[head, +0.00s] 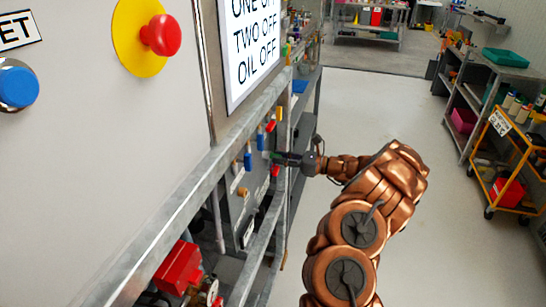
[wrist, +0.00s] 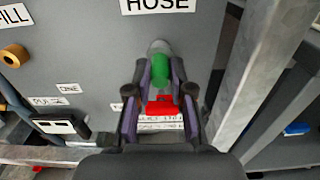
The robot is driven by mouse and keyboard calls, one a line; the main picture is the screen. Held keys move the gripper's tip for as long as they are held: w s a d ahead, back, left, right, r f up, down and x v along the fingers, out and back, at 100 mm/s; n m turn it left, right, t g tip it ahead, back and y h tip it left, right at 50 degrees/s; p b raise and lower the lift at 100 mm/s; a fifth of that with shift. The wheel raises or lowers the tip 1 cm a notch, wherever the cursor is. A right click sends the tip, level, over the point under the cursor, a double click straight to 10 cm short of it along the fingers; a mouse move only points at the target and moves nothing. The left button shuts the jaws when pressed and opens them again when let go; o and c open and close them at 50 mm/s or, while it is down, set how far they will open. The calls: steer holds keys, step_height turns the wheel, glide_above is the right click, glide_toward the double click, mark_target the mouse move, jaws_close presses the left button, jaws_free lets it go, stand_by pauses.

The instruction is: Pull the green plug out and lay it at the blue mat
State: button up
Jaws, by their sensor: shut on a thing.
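The green plug (wrist: 161,68) is between the two fingers of my gripper (wrist: 160,78) in the wrist view, and the fingers are shut on it. A grey round fitting (wrist: 159,46) shows right behind the plug, below the HOSE sign. I cannot tell how deep the plug sits in it. In the head view my gripper (head: 276,156) reaches left to the panel, and the plug is small and mostly hidden there. A flat blue patch (head: 299,86), perhaps the blue mat, lies on the bench beyond the panel.
A metal post (wrist: 270,75) stands close to the right of my gripper. A red part (wrist: 160,106) with white labels sits below the plug. Red and blue handles (head: 270,126) are on the panel nearby.

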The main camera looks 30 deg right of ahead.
jaws_close()
steer(key=p+v, duration=0.2)
steer(key=v, duration=0.5)
steer(key=shift+p, duration=0.3)
stand_by(2.1)
steer(key=shift+s+d, duration=0.15)
steer(key=shift+s, duration=0.1)
stand_by(0.3)
